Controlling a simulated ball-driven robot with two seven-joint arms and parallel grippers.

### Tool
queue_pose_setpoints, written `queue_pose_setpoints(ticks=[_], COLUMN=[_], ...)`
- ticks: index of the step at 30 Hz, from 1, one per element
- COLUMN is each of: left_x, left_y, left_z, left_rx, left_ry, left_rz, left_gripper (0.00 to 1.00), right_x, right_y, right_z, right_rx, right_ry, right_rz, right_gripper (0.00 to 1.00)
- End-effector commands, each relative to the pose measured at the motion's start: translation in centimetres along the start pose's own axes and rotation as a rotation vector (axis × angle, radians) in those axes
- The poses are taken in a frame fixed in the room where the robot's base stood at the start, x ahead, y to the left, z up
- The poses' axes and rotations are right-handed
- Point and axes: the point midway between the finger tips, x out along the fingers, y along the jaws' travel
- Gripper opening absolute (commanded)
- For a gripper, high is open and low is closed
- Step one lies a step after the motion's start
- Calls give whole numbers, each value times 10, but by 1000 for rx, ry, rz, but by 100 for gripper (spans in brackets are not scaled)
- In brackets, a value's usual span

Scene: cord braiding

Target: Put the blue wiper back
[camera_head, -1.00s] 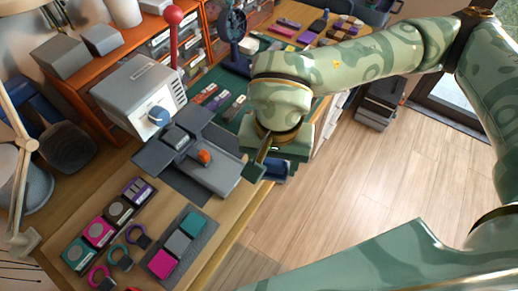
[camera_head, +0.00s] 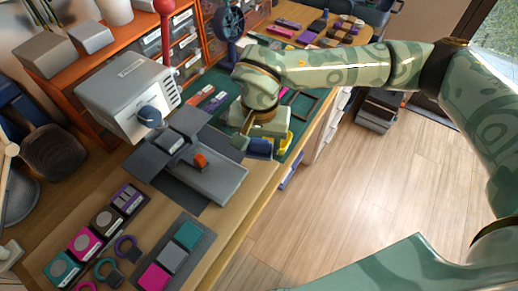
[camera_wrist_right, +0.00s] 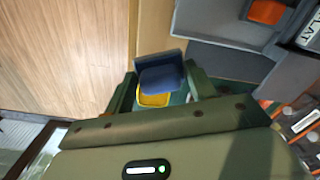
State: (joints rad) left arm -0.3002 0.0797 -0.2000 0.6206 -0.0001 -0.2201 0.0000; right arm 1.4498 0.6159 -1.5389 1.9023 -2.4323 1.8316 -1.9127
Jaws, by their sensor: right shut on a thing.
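My right gripper (camera_head: 252,143) is over the near right part of the green mat (camera_head: 226,92), beside the grey machine's tray. It is shut on the dark blue wiper (camera_head: 260,148), which shows as a dark blue block between the fingers (camera_wrist_right: 163,84) in the right wrist view (camera_wrist_right: 162,78). A yellow thing (camera_wrist_right: 153,99) shows just below the blue wiper there; the head view shows yellow (camera_head: 286,142) right beside it. I cannot tell whether the wiper touches the yellow thing or the mat. My left gripper is not in view.
The grey machine (camera_head: 128,95) with its grey tray (camera_head: 215,182) and an orange piece (camera_head: 200,160) stands to the left. A dark empty frame (camera_head: 303,104) lies on the mat. Colored blocks and rings lie at the front left. Wooden floor is open on the right.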

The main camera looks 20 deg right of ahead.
Motion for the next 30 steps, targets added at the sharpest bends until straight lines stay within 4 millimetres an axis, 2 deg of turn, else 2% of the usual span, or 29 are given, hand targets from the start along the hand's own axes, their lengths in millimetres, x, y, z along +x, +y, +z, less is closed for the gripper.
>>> queue_pose_setpoints(ticks=[3, 6, 13, 28, 29, 30], left_x=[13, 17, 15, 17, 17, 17], left_y=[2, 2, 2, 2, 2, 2], left_z=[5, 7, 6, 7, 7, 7], left_rx=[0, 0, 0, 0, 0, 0], left_ry=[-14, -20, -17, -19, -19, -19], left_rz=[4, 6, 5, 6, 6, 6], left_gripper=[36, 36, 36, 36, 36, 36], right_x=[27, 38, 34, 46, 46, 46], right_y=[0, 0, 0, 0, 0, 0], right_z=[-2, -2, -2, -2, -2, -2], right_rx=[1, 1, 2, 2, 2, 2], right_ry=[-8, -6, 0, -1, -1, -1], right_rz=[4, 2, 0, 1, 1, 1], right_gripper=[37, 37, 37, 37, 61, 72])
